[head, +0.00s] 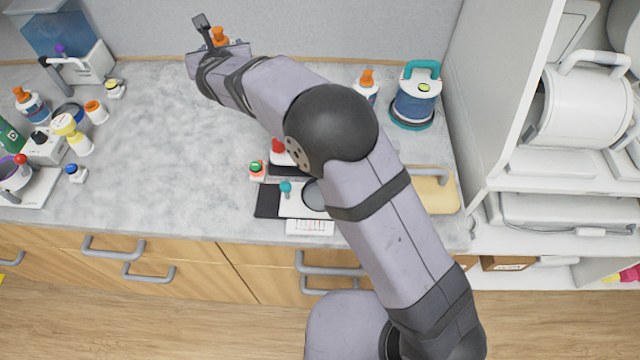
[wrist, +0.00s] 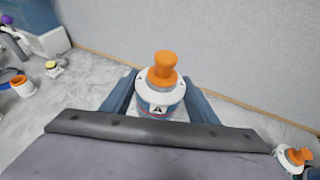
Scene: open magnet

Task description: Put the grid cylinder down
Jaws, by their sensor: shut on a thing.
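The grid cylinder appears to be the bottle-like thing with an orange top (wrist: 162,72) and a white and blue body in the wrist view. It stands roughly upright between the two blue-grey fingers of my gripper (wrist: 158,95), which is shut on it. In the head view, my gripper (head: 217,46) is at the back of the counter near the wall, and only the orange top (head: 218,35) of the cylinder shows. Its base is hidden, so I cannot tell whether it touches the counter.
The grey counter (head: 170,150) has clear room left of my arm. Several bottles and a blue tank (head: 55,28) stand at the left. Another orange-topped bottle (head: 367,82) and a teal-handled pot (head: 416,100) stand at the back right. The wall is close behind my gripper.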

